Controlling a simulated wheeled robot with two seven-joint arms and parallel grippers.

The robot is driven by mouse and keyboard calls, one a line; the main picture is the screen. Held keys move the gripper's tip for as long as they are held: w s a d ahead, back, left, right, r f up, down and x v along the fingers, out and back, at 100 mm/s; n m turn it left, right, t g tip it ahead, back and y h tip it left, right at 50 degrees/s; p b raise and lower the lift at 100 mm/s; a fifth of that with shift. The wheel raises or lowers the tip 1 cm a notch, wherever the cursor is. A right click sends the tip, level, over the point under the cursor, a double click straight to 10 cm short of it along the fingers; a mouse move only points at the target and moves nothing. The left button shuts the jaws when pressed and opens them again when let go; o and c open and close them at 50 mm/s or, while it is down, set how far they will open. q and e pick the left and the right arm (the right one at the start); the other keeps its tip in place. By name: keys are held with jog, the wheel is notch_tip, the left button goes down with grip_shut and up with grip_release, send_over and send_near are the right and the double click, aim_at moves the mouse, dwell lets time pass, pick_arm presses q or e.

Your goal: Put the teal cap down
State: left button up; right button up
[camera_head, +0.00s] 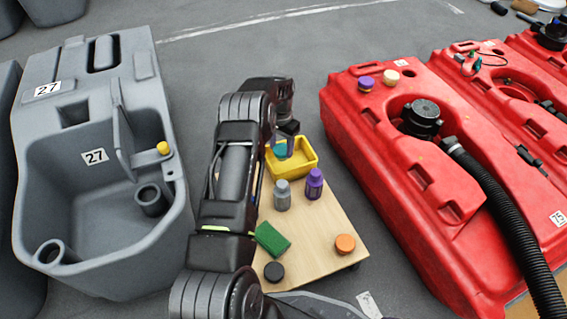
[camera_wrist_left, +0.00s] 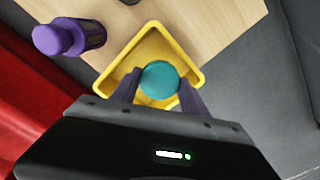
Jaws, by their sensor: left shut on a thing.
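The teal cap (camera_wrist_left: 160,80) is between the fingers of my left gripper (camera_wrist_left: 158,92), which is shut on it. In the left wrist view the cap is over the yellow tray (camera_wrist_left: 121,68). I cannot tell whether it touches the tray's floor. In the head view my left gripper (camera_head: 287,144) reaches down at the yellow tray (camera_head: 307,163), and only a bit of the teal cap (camera_head: 280,149) shows beside the fingers. My right gripper is not in view.
The tray stands on a wooden board (camera_head: 325,217) with a purple bottle (camera_head: 314,184), a grey bottle (camera_head: 282,196), a green sponge (camera_head: 272,239), an orange cap (camera_head: 345,243) and a black cap (camera_head: 273,272). A grey tank (camera_head: 95,130) stands left, red tanks (camera_head: 400,180) right.

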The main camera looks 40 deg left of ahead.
aim_at(282, 159)
pick_arm(q)
jog(key=shift+f, duration=0.7)
notch_tip(282, 159, down, 5)
jog(key=b, duration=0.2)
jog(key=shift+b, duration=0.3)
jog(key=o, duration=1.5)
jog(key=shift+f, duration=0.1)
jog(key=shift+o, duration=0.2)
